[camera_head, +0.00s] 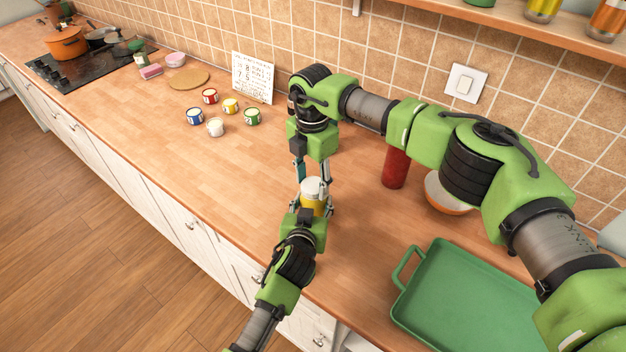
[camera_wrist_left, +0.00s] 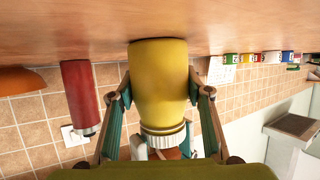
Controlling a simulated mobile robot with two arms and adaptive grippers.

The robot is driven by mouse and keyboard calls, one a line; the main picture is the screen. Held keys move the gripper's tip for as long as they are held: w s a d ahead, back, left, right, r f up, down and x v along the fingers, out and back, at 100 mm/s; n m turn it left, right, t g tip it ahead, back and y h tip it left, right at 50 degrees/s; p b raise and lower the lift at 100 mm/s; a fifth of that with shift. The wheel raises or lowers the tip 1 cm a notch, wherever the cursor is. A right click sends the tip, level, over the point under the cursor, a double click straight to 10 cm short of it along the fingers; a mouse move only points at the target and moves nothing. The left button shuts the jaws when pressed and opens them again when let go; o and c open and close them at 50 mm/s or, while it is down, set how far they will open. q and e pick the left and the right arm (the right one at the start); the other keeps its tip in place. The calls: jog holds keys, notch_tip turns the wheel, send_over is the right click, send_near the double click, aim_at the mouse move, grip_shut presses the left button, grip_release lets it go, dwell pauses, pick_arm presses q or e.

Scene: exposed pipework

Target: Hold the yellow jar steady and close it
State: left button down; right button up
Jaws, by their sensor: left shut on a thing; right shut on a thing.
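The yellow jar (camera_head: 312,206) stands upright on the wooden counter; in the left wrist view (camera_wrist_left: 160,80) it shows upside down. My left gripper (camera_wrist_left: 163,98) is shut on the jar's body, one finger on each side. A white ridged lid (camera_head: 313,187) sits at the jar's mouth, also seen in the left wrist view (camera_wrist_left: 165,139). I cannot tell how tightly it sits. My right gripper (camera_head: 313,180) comes from above, its fingers shut around the lid. In the head view the left gripper hides the jar's lower part.
A red cylinder (camera_head: 395,167) and an orange-and-white bowl (camera_head: 444,193) stand to the right, by my right arm. A green tray (camera_head: 465,295) lies at the front right. Several small coloured tins, including a blue one (camera_head: 194,117), stand further left. Counter left of the jar is clear.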

jog(key=m, duration=0.4)
jog(key=shift+w, duration=0.1)
jog(key=m, duration=0.4)
jog(key=shift+a+m, duration=0.1)
jog(key=shift+m, duration=0.2)
jog(key=m, duration=0.6)
jog(key=shift+w+m, duration=0.15)
jog(key=shift+m, duration=0.15)
jog(key=o, duration=0.8)
jog(key=shift+r, duration=2.25)
